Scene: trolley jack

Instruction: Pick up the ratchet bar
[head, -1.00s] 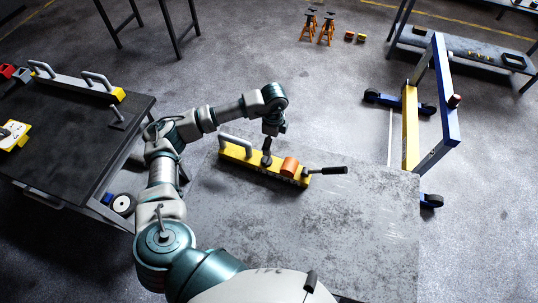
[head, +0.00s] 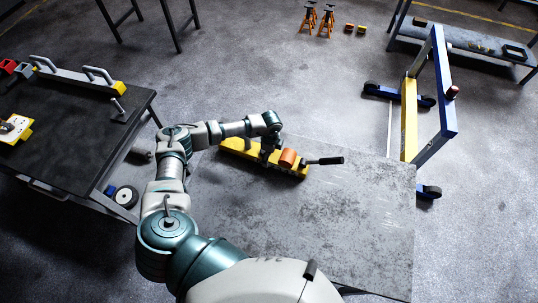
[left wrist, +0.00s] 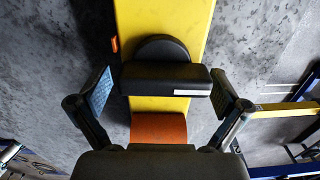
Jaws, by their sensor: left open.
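In the left wrist view the yellow bar (left wrist: 150,18) runs up the picture. A black crosswise grip (left wrist: 165,78) on it lies between the open fingers of my left gripper (left wrist: 162,92), with a gap on each side. My right gripper is out of view.
A dark workbench (head: 75,130) at the left bears a handled bar (head: 75,76). A blue and yellow wheeled frame (head: 443,85) stands at the right. Orange stands (head: 327,20) are at the back. The floor plate (head: 340,220) is clear in front of the bar.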

